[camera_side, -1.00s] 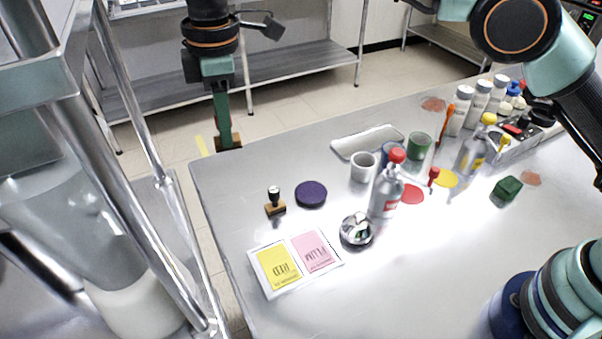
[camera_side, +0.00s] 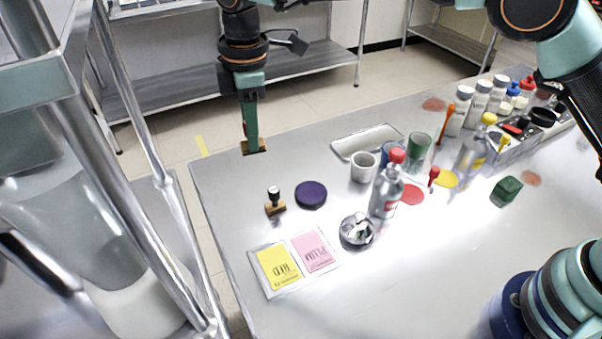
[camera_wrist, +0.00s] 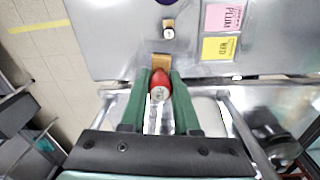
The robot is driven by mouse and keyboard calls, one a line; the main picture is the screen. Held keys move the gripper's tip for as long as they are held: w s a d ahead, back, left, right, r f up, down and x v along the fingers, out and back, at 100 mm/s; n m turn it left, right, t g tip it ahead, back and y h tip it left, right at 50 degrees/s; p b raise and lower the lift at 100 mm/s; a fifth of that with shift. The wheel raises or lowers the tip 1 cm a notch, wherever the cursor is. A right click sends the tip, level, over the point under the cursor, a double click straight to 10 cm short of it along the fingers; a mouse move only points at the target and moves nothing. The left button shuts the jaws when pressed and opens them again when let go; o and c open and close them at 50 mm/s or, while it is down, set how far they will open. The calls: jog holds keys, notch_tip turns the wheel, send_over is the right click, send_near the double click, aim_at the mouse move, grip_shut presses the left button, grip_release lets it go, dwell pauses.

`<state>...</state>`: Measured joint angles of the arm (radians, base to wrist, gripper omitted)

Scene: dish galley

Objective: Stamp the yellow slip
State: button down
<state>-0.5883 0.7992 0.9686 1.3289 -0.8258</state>
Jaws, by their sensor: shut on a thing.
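The yellow slip (camera_side: 277,267) reads RED and lies beside the pink slip (camera_side: 313,250), which reads PLUM, on a white card holder (camera_side: 256,277). In the wrist view the yellow slip (camera_wrist: 219,48) is up and right of my gripper. No stamp mark shows on it. My gripper (camera_side: 252,138) is shut on a red-topped stamp with a wooden base (camera_wrist: 160,80), held base down near the table's far left edge. A second stamp, black-handled with a wooden base (camera_side: 274,201), stands next to a purple round pad (camera_side: 311,195). A red round pad (camera_side: 408,195) lies farther right, partly hidden by a bottle.
A red-capped bottle (camera_side: 387,190), a white cup (camera_side: 364,167) and a metal bowl (camera_side: 357,231) stand mid-table. A green tumbler (camera_side: 418,146) and a yellow round pad (camera_side: 446,180) are behind. The table's near middle is clear.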

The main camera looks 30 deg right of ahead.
jog(key=shift+s+d+f, duration=0.25)
jog(key=shift+d+f, duration=1.6)
jog(key=shift+f, duration=0.5)
jog(key=shift+s+d+f, duration=0.2)
jog(key=shift+d+f, duration=1.65)
jog(key=shift+f, duration=0.5)
jog(key=shift+s+d+f, duration=0.25)
jog(key=shift+d+f, duration=1.6)
jog(key=shift+f, duration=0.5)
jog(key=shift+f, duration=0.5)
jog(key=shift+r, duration=0.1)
notch_tip(320, 180, up, 7)
